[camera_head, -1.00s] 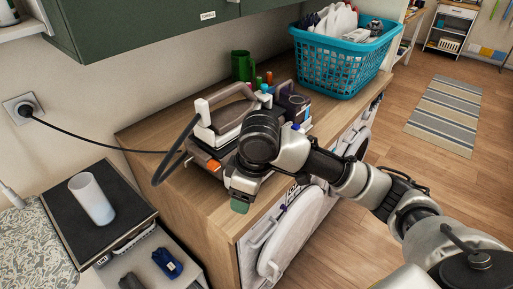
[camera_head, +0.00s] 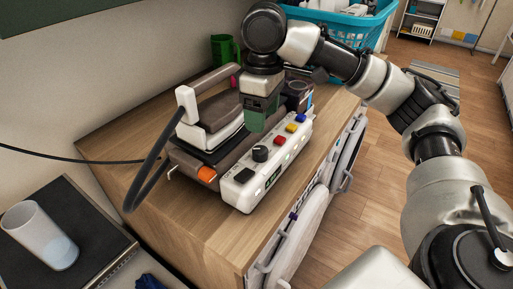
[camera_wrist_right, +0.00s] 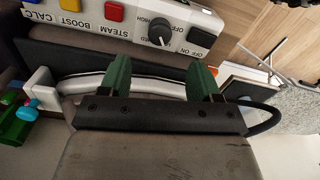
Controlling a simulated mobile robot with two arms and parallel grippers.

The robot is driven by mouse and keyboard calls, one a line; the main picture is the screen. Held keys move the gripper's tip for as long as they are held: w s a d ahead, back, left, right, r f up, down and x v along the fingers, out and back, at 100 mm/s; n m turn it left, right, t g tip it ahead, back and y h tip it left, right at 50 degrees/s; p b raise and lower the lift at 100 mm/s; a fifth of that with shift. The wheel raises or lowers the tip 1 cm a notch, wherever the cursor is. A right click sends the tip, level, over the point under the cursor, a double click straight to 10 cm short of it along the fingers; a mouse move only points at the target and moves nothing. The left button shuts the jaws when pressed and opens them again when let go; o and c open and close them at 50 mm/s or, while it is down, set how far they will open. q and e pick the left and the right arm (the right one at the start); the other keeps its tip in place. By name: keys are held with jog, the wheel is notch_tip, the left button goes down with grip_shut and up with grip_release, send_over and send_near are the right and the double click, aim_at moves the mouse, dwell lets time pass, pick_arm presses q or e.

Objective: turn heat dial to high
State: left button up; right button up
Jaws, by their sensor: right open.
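The heat dial (camera_head: 261,153) is a black round knob on the white control panel (camera_head: 243,190) of the iron's station. In the right wrist view, the dial (camera_wrist_right: 160,30) has a pale pointer line, with HIGH printed to its left and OFF to its right. My right gripper (camera_head: 258,122) has green fingertips and hangs above and behind the panel. In the wrist view, the open right gripper (camera_wrist_right: 160,76) has its two fingers apart and empty, with the dial beyond the gap between them. My left gripper is not in view.
The iron (camera_head: 211,112) rests on its station with a black hose looping left. Red, yellow and blue buttons (camera_head: 290,128) line the panel. A green mug (camera_head: 224,48) and teal basket (camera_head: 350,28) stand behind. Bare wooden top (camera_head: 190,215) lies in front.

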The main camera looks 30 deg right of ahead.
aim_at(261, 149)
notch_tip(261, 149, down, 5)
jog(key=shift+f, duration=0.2)
notch_tip(261, 149, down, 3)
jog(key=shift+a+f+b, duration=0.1)
jog(key=shift+b, duration=0.3)
jog(key=shift+f, duration=0.35)
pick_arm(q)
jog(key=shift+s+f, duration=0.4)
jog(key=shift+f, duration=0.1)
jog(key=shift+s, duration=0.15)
